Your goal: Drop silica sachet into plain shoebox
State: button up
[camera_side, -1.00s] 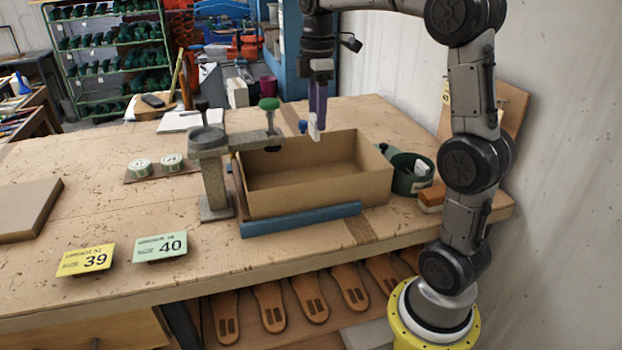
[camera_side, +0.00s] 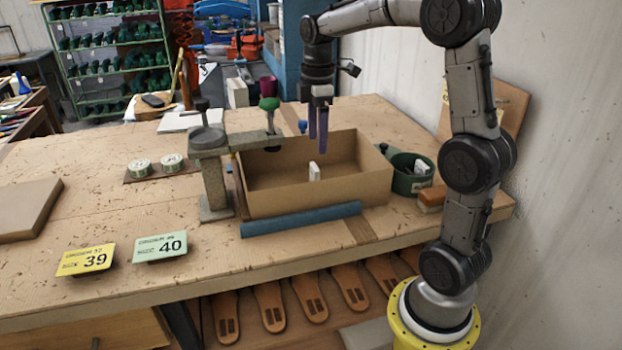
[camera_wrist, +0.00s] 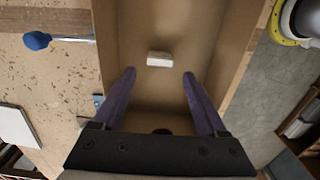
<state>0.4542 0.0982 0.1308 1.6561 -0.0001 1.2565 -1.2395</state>
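The plain shoebox (camera_side: 345,192) is an open brown cardboard box on the workbench. The white silica sachet (camera_side: 314,171) is inside the box outline, below my gripper and apart from it. In the wrist view the sachet (camera_wrist: 160,59) shows over the box floor (camera_wrist: 185,30), beyond the fingertips; I cannot tell whether it touches the floor. My gripper (camera_side: 318,140) points down over the box with its two purple fingers apart. In the wrist view my gripper (camera_wrist: 158,75) is open and nothing is between the fingers.
A grey clamp stand (camera_side: 213,170) with a green knob stands at the box's left. A blue roll (camera_side: 300,219) lies along its front. A dark green tub (camera_side: 408,180) with white sachets stands at its right. Size cards 39 (camera_side: 86,260) and 40 (camera_side: 160,247) lie front left.

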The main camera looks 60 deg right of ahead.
jog(key=shift+o, duration=0.6)
notch_tip(320, 180, up, 14)
jog(key=shift+a+f, duration=0.1)
